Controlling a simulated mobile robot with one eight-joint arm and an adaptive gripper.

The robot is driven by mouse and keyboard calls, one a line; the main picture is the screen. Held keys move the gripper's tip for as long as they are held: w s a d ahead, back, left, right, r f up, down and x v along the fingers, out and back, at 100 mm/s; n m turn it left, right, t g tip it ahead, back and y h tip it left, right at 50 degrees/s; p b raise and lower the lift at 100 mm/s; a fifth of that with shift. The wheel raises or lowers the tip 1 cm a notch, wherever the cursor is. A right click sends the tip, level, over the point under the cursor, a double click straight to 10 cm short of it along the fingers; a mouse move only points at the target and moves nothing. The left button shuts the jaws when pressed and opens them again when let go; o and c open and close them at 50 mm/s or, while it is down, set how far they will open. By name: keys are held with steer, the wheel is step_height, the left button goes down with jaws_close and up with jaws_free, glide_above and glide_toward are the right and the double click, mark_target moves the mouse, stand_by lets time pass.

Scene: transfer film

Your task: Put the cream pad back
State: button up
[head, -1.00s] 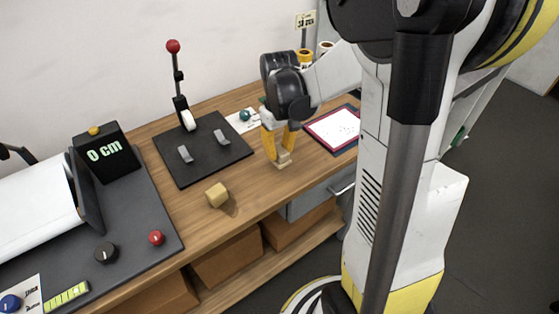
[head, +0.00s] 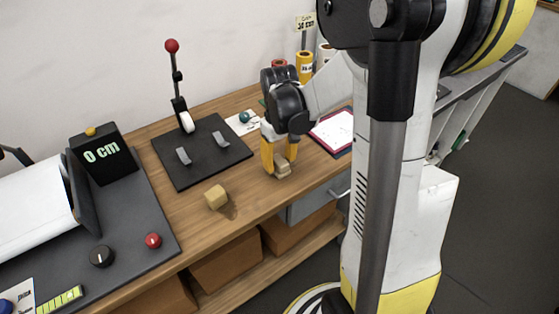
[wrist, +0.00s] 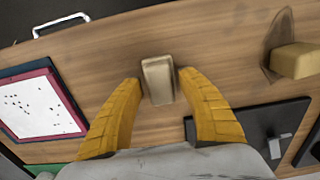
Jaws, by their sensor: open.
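The cream pad (head: 283,168) is a small pale block on the wooden bench, near its front edge. In the wrist view the cream pad (wrist: 158,79) lies just beyond and between my fingertips, with a visible gap on each side. My gripper (head: 280,167) points down over it with its yellow fingers open. In the wrist view both fingers of my gripper (wrist: 160,82) show apart, with nothing clamped. The head view does not show clearly whether a finger touches the pad.
A yellowish block (head: 215,197) sits left of the pad. A black plate (head: 203,152) with a red-knobbed lever (head: 173,47) stands behind. A framed white sheet (head: 335,130) lies to the right. A grey drawer (head: 318,201) is below the bench edge. Bare wood surrounds the pad.

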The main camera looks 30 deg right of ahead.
mark_target(280, 160)
step_height(280, 160, up, 12)
steer(key=p, duration=0.4)
steer(key=s+a+r+t, duration=0.3)
steer(key=s+a, duration=0.2)
steer(key=a, duration=0.1)
steer(key=s+a+r+t, duration=0.3)
steer(key=s+a+t, duration=0.1)
steer(key=a, duration=0.3)
steer(key=shift+s+a, duration=0.25)
steer(key=shift+s, duration=0.65)
